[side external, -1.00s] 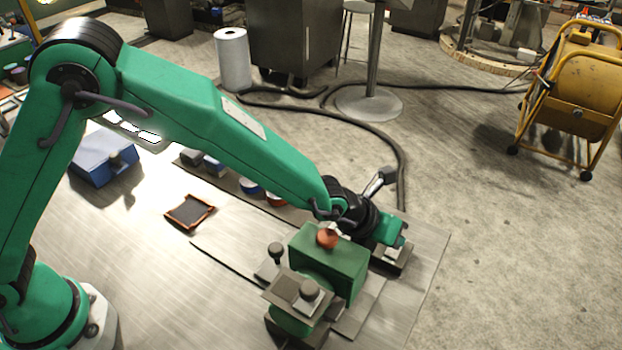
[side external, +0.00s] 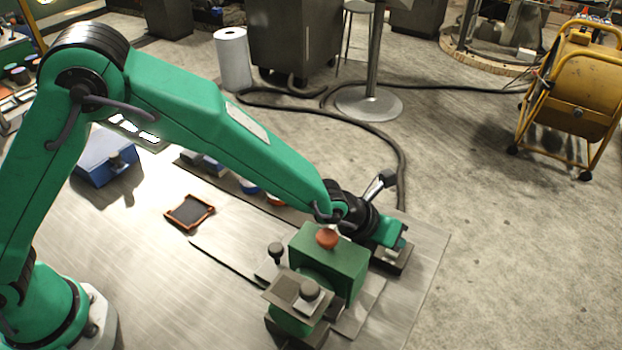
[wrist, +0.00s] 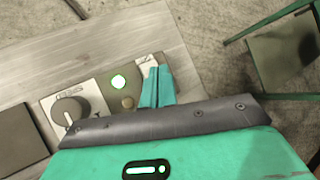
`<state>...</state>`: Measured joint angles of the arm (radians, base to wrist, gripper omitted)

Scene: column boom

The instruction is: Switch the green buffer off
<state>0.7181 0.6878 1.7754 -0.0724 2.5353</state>
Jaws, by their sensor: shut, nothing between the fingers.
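The green buffer (side external: 335,262) stands on the bench in the side view, with an orange-red knob (side external: 327,237) on top. My gripper (side external: 402,243) is just behind and right of it, low over a small dark box (side external: 392,261). In the wrist view my gripper's green fingers (wrist: 157,86) are shut and empty. They are beside a green lamp (wrist: 118,82), which is lit, and a small brass button (wrist: 128,103). A dark dial (wrist: 70,110) sits on a pale plate to the left. A white label (wrist: 146,68) is partly hidden by the fingers; contact is unclear.
A blue box (side external: 103,158) and an orange-rimmed tray (side external: 189,212) lie on the bench (side external: 150,255) to the left. The bench ends just right of my gripper. A black hose crosses the floor behind it. A yellow reel cart (side external: 575,95) stands far right.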

